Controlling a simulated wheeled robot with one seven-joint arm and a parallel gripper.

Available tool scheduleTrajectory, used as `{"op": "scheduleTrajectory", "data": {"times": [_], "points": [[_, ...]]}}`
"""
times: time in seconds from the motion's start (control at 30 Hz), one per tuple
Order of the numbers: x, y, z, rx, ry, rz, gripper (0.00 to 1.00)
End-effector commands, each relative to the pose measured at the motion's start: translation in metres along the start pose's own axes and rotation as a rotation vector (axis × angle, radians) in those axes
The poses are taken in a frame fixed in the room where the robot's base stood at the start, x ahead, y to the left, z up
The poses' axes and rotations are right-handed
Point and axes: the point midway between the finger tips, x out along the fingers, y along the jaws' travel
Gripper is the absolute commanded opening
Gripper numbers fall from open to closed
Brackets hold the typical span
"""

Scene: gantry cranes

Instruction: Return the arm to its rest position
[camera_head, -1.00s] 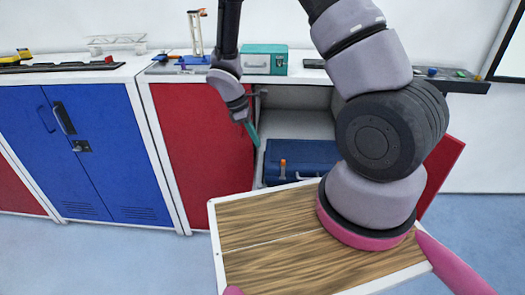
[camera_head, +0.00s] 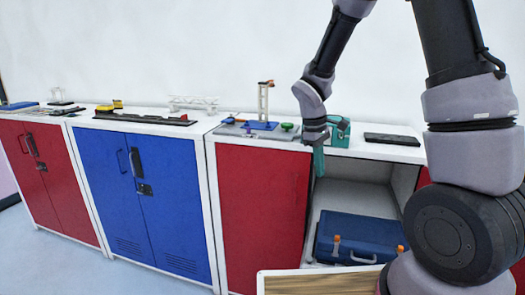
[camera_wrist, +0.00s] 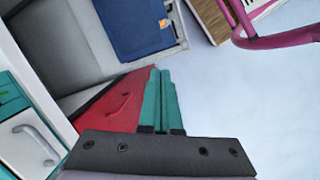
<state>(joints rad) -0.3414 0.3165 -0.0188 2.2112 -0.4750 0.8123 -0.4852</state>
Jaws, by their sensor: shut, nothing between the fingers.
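My gripper (camera_head: 318,160) hangs pointing down in front of the open cabinet, below the countertop edge. Its green fingers are shut with nothing between them. In the wrist view the closed fingers (camera_wrist: 160,100) stand side by side, with a red cabinet door behind them. My arm's upper links and large dark joint fill the right of the head view. The gripper looks apart from the teal box on the counter behind it.
A blue case (camera_head: 355,238) with orange latches lies inside the open cabinet; it also shows in the wrist view (camera_wrist: 135,25). A teal box (camera_head: 340,132), a small crane model (camera_head: 264,103) and a dark tray (camera_head: 392,139) stand on the counter. Blue doors (camera_head: 145,195) are shut. Floor at left is clear.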

Motion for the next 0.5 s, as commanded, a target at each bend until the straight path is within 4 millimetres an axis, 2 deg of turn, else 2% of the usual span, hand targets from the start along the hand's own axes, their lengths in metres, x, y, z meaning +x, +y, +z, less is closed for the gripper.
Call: {"op": "scheduleTrajectory", "data": {"times": [0.03,0.2,0.5], "points": [[-0.022,0.005,0.010,0.077,0.044,0.000,0.00],[-0.083,0.011,0.045,0.338,0.178,-0.021,0.00],[-0.170,-0.001,0.114,0.762,0.428,-0.091,0.00]]}}
